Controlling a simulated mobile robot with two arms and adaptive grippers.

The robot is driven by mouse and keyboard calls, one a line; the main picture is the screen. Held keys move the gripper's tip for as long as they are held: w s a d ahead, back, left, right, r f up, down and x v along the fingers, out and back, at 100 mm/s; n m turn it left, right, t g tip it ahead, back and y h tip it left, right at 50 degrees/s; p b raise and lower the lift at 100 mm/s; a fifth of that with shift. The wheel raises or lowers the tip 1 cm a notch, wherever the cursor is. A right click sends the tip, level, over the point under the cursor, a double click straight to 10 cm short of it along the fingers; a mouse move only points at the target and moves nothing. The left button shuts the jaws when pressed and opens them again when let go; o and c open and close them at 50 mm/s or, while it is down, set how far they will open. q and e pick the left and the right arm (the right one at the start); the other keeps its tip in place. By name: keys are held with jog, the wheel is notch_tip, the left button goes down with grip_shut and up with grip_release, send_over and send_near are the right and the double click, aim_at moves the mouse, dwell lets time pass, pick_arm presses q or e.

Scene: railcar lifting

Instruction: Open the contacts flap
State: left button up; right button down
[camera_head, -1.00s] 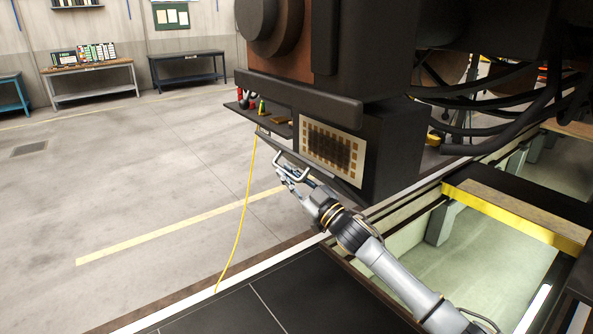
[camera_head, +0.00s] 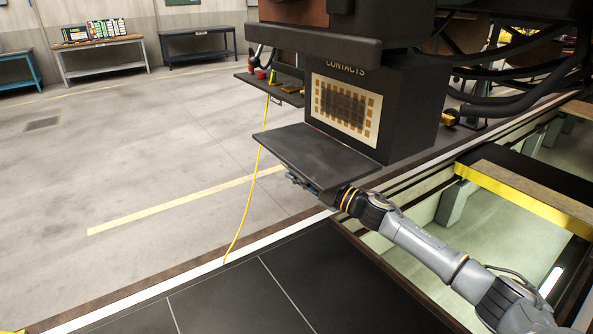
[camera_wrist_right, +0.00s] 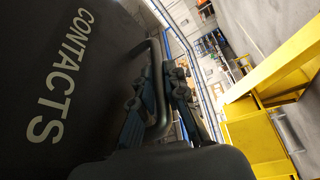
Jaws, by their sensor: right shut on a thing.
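The contacts flap (camera_head: 318,155) is a dark plate that sticks out from the lower edge of the black contacts box (camera_head: 405,125), roughly level. The panel behind it, a light plate with a grid of contacts (camera_head: 345,108), is uncovered. My right gripper (camera_head: 302,183) is at the flap's outer edge, partly hidden beneath it. In the right wrist view its fingers (camera_wrist_right: 160,95) are shut around the flap's bar handle (camera_wrist_right: 155,62). White "CONTACTS" lettering (camera_wrist_right: 65,75) shows on the flap's face there. My left gripper is not in view.
A smaller shelf (camera_head: 275,85) with red and yellow items stands out left of the box. A yellow cable (camera_head: 250,190) hangs from it to the floor. An open pit (camera_head: 480,225) with a yellow-edged beam lies to the right.

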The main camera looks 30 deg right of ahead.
jog(key=shift+d+f+n, duration=0.2)
jog(key=shift+f+n, duration=0.2)
jog(key=shift+f, duration=0.05)
jog(key=c, duration=1.4)
grip_release()
jog(key=shift+o, duration=0.2)
jog(key=v, duration=1.2)
